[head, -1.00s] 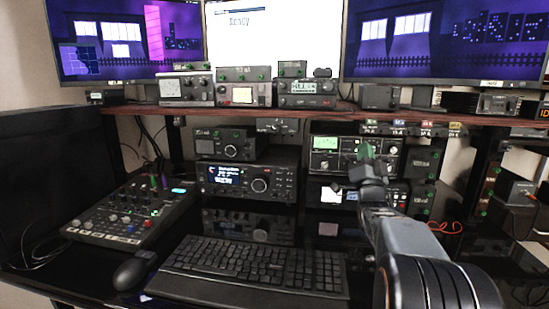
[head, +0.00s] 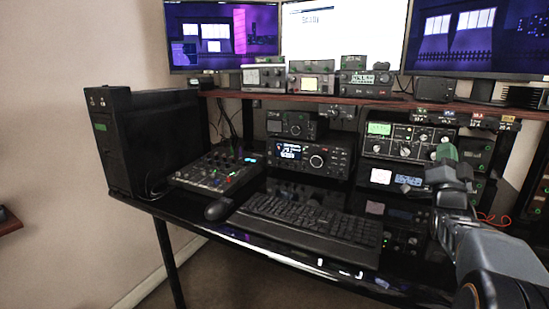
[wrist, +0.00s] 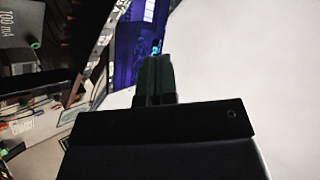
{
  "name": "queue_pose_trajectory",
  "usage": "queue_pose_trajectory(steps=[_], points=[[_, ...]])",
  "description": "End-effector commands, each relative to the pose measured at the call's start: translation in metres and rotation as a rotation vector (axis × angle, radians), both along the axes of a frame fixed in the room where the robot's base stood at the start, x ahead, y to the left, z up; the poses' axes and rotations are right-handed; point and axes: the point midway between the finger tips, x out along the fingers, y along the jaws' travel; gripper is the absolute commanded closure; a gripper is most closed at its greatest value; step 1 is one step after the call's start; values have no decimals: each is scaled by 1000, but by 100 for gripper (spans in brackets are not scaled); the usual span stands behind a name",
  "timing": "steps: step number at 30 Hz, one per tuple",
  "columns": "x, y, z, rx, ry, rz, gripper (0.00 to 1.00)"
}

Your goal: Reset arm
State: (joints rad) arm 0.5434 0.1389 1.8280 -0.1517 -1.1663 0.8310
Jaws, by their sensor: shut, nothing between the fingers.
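My gripper (head: 447,153) is at the end of my raised arm at the right of the head view. Its green fingertips are together with nothing between them. In the head view it stands in front of the tuner units at the right, overlapping the right edge of the radio with the green display (head: 403,141). Whether it touches anything cannot be told from that view.
A black desk holds a keyboard (head: 300,228), a mouse (head: 218,208), a mixer (head: 215,170) and a black computer case (head: 150,140). Radios stand under and on a wooden shelf (head: 230,94), with monitors (head: 345,38) above. Open floor (head: 240,275) shows at the lower left.

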Motion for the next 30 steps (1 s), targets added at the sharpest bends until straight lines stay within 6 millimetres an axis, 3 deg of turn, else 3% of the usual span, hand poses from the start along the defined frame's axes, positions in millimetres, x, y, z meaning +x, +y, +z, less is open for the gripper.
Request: queue_pose_trajectory(steps=[11, 17, 20, 25, 30], points=[[12, 28, 24, 49, 256, -36, 100], [14, 60, 33, 63, 505, -41, 100], [8, 86, 38, 58, 686, -31, 100], [-30, 146, 38, -10, 1113, 30, 100], [-96, 201, 29, -135, 1518, 155, 100]])
